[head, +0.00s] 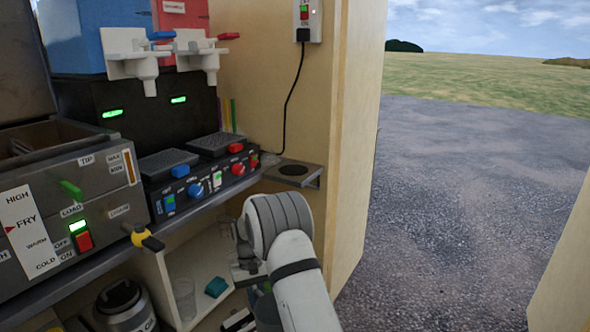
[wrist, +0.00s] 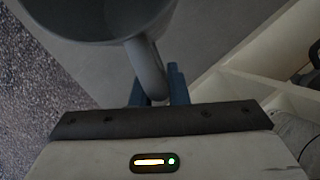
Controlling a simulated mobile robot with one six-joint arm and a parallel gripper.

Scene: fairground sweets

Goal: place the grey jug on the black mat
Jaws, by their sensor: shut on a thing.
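In the wrist view the grey jug (wrist: 95,22) fills the top, its open mouth towards the camera. My gripper (wrist: 160,88) is shut on its handle (wrist: 148,68), with a blue finger on each side. In the head view my arm hides most of the gripper and I cannot make out the jug clearly. No black mat can be told for certain. Two dark ridged pads, a left one (head: 168,163) and a right one (head: 216,143), lie under the white taps on the black machine.
A fryer (head: 70,215) stands on the counter at left. The shelf below holds a clear container (head: 185,298) and a teal block (head: 216,287). A dark round pot (head: 122,303) stands lower left. Open tarmac lies at right.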

